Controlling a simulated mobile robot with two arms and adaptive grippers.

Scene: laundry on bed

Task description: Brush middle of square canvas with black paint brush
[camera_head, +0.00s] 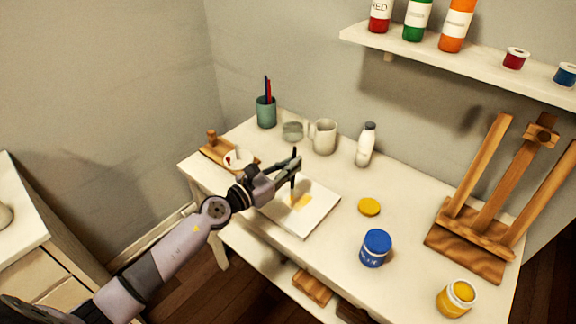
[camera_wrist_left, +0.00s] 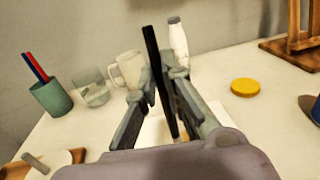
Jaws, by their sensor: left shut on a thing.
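The square canvas (camera_head: 318,211) lies flat on the white table, with a yellow-orange patch near its middle. My left gripper (camera_head: 294,166) is above the canvas and shut on the black paint brush (camera_head: 292,183), which points down toward the canvas. The brush (camera_wrist_left: 152,62) stands slightly tilted between the fingers in the left wrist view. Whether its tip touches the canvas I cannot tell. In that view the canvas is mostly hidden behind my gripper (camera_wrist_left: 158,88). My right gripper is not in view.
A green cup (camera_head: 266,112) with pencils, a glass (camera_head: 293,131), a mug (camera_head: 324,136) and a white bottle (camera_head: 366,145) stand at the back. A yellow lid (camera_head: 369,207), blue jar (camera_head: 375,249), open yellow jar (camera_head: 456,298) and wooden easel (camera_head: 470,245) are to the right.

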